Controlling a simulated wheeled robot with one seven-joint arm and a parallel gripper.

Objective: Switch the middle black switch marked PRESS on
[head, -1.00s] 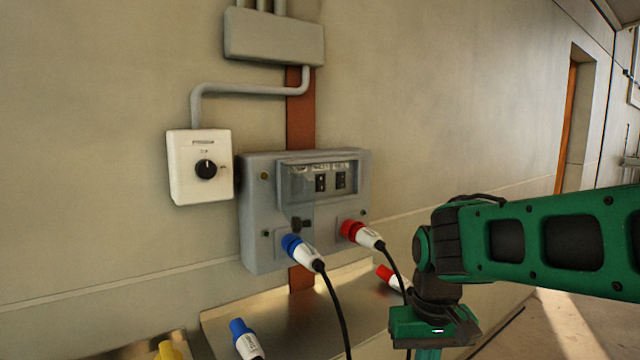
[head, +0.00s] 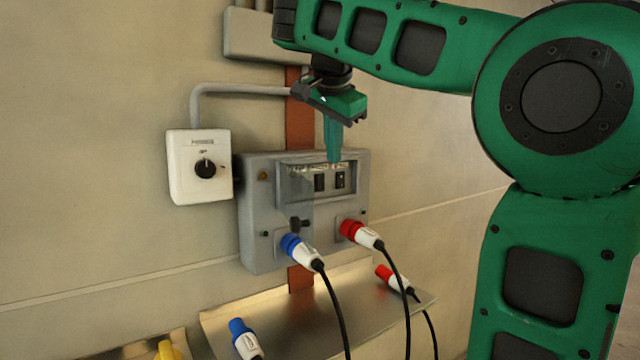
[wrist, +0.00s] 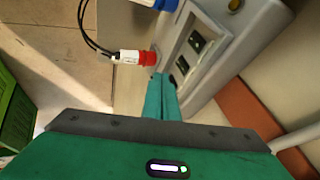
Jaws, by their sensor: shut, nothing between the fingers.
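The grey switch box (head: 265,225) is on the wall, with a recessed window holding black switches. Two switches show clearly: one nearer the middle (head: 319,183) and one at the right (head: 340,179). The window's left part lies behind a hazy clear cover (head: 297,195), and the labels are too small to read. My gripper (head: 333,158) is shut and empty, pointing down at the window's top edge, just above the right switch. In the wrist view, its closed fingertips (wrist: 160,78) are near the dark switches (wrist: 182,66). I cannot tell whether they touch the box.
A red plug (head: 357,232) and a blue plug (head: 297,248) stick out below the window with hanging cables. A white box with a black knob (head: 205,169) is at the left. A metal shelf (head: 350,290) with loose plugs is below.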

